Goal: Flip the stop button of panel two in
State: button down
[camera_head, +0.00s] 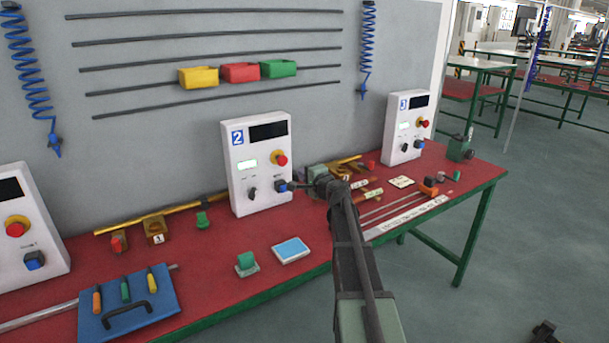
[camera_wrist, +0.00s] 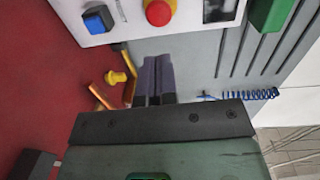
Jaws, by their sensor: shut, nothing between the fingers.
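Panel two (camera_head: 238,176) is a white box with a blue "2" label, standing upright at the back of the table. Its stop button (camera_head: 281,160) is a red mushroom on a yellow ring, at the panel's right side. Below it are a black knob (camera_head: 252,193) and a blue switch (camera_head: 281,186). My gripper (camera_head: 294,186) is at the panel's lower right, close to the blue switch and below the stop button; contact cannot be told. In the wrist view my gripper (camera_wrist: 155,68) is shut and empty, with the stop button (camera_wrist: 159,12) and blue switch (camera_wrist: 97,19) beyond the fingertips.
Panel three (camera_head: 406,130) stands to the right, another panel (camera_head: 25,235) at the left edge. A blue tool board (camera_head: 130,305) lies front left on the red table (camera_head: 215,285). Yellow, red and green bins (camera_head: 240,73) hang on the wall above. Small parts clutter the table right of panel two.

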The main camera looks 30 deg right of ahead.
jog(key=w, duration=1)
jog(key=shift+w+a+f, duration=0.2)
jog(key=shift+a+f, duration=0.15)
jog(key=shift+w, duration=0.9)
jog(key=shift+w+r, duration=0.1)
jog(key=shift+r, duration=0.2)
jog(key=shift+r, duration=0.1)
send_near(284, 159)
jog(key=s, duration=0.5)
jog(key=shift+d+r+p, duration=0.1)
jog(key=shift+d+p, duration=0.15)
jog(key=shift+p, duration=0.1)
